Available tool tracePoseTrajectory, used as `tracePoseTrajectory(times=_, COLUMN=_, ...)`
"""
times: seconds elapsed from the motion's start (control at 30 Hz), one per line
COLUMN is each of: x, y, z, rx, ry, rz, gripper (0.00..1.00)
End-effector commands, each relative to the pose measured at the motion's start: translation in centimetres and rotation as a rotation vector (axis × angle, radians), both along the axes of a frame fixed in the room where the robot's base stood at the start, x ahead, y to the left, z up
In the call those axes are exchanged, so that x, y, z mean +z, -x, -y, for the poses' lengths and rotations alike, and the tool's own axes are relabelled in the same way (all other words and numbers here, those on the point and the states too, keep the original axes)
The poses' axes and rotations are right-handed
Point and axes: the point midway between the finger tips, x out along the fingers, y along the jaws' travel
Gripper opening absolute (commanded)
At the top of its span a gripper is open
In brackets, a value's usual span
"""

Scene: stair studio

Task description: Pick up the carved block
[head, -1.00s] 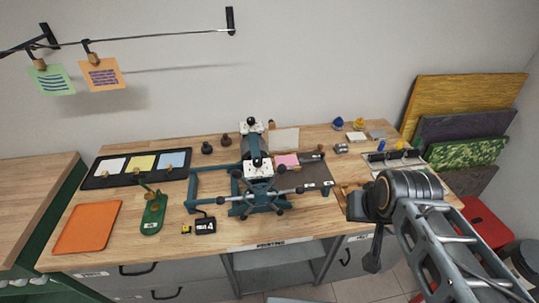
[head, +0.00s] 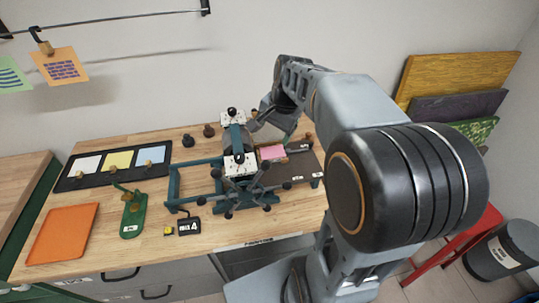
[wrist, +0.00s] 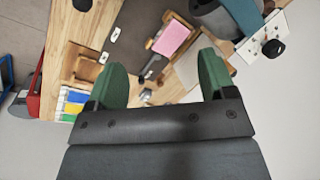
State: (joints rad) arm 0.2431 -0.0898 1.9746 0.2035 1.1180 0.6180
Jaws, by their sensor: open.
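A pink-topped block (head: 271,152), which I take to be the carved block, lies on the dark bed beside the press roller. In the wrist view the pink block (wrist: 172,38) shows a wooden edge, and a dark-handled tool lies close by it. Any carving is too small to make out. My gripper (wrist: 162,76) is open and empty, its two green fingers spread apart. The block appears beyond the fingertips, not between them. In the head view my arm reaches over the back of the table, with the gripper above and behind the block.
The teal press (head: 238,165) with its roller and handles stands left of the block. A tray of colour pads (head: 113,165), an orange tray (head: 63,232) and a green stand (head: 133,212) are further left. My arm hides the table's right side. Coloured boards (head: 455,85) lean at the right.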

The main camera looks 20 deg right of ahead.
Motion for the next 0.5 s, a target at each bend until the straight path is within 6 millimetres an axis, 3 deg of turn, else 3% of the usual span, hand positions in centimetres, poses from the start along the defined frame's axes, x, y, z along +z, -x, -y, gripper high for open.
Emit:
tracePoseTrajectory(times=0.03, x=-1.1, y=-1.8, z=1.4, rx=-0.112, ry=-0.05, rz=-0.048, gripper=0.77)
tracePoseTrajectory(times=0.2, x=-3.7, y=-6.2, z=5.2, rx=-0.439, ry=-0.193, rz=-0.175, gripper=0.77)
tracePoseTrajectory(times=0.5, x=-7.4, y=-9.4, z=9.3, rx=-0.74, ry=-0.322, rz=-0.305, gripper=0.77)
